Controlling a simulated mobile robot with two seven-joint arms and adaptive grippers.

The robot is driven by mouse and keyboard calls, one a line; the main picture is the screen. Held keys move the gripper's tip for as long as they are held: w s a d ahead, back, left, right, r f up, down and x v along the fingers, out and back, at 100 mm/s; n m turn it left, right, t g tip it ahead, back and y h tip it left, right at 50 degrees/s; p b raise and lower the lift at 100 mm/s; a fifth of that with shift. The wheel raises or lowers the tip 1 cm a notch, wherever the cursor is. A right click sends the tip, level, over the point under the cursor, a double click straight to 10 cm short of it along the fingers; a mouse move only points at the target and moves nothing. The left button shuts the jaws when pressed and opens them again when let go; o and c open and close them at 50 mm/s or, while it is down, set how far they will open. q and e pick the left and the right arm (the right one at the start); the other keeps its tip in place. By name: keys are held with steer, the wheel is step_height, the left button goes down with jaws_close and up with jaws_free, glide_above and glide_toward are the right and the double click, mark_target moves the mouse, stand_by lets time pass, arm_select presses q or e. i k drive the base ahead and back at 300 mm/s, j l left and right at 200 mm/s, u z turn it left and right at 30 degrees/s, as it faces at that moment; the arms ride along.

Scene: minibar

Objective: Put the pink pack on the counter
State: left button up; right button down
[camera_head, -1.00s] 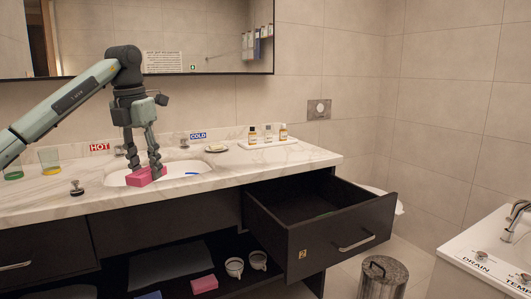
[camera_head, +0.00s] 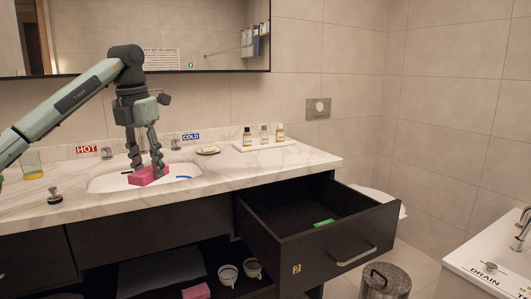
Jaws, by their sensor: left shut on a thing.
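The pink pack (camera_head: 149,176) is a small pink block at the front rim of the sink basin. My left gripper (camera_head: 148,170) points down from above and is shut on it, one finger on each side. I cannot tell whether the pack touches the rim. The white marble counter (camera_head: 235,173) runs around the sink (camera_head: 102,183), with bare surface to its right. My right gripper is not in view.
An open dark drawer (camera_head: 320,238) juts out below the counter, with a green item (camera_head: 323,223) inside. A tray of small bottles (camera_head: 264,143) and a soap dish (camera_head: 208,150) stand at the back. Another pink pack (camera_head: 195,291) and cups (camera_head: 228,274) lie on the lower shelf.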

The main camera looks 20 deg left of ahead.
mark_target(253, 163)
steer(key=i, duration=1.25)
